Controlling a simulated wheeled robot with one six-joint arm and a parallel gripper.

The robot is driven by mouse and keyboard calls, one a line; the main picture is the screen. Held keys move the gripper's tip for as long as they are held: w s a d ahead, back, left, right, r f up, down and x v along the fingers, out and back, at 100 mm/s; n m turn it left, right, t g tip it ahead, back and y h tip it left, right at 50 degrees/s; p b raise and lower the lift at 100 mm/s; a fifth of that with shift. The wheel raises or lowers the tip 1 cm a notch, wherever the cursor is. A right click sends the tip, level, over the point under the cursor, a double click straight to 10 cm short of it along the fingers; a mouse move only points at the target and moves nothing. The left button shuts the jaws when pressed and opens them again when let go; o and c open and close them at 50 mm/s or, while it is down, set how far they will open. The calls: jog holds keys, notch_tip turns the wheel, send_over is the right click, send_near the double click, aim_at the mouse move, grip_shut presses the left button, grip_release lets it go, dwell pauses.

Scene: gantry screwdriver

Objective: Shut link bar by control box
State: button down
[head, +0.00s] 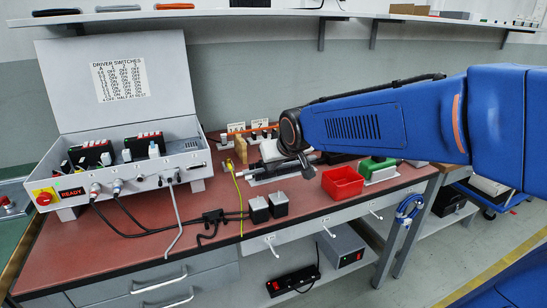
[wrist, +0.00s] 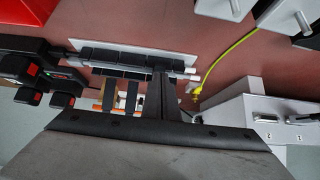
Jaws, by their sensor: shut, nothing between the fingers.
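The control box (head: 130,178) is the grey case with its lid raised at the left of the bench. Its corner with sockets marked 1 and 2 shows at the right of the wrist view (wrist: 235,108). My gripper (head: 304,168) is shut and empty, pointing down over the bench to the right of the box. In the wrist view its fingers (wrist: 166,82) are together in front of a white plate (wrist: 130,45) carrying black blocks and a grey rod. I cannot tell for certain which part is the link bar.
A yellow cable (head: 236,185) lies between the box and the plate. Two dark blocks with grey tops (head: 258,210) stand near the front edge. A red bin (head: 342,182) and a green block (head: 377,165) are to the right.

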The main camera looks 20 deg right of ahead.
jog(key=shift+s+f, duration=0.25)
jog(key=shift+f, duration=0.45)
jog(key=shift+s+f, duration=0.3)
jog(key=shift+f, duration=0.45)
jog(key=shift+s+f, duration=0.25)
jog(key=shift+f, duration=0.45)
jog(key=shift+w+f, duration=0.2)
jog(key=shift+w, duration=0.1)
jog(key=shift+w+r, duration=0.1)
jog(key=shift+r, duration=0.05)
jog(key=shift+w, duration=0.15)
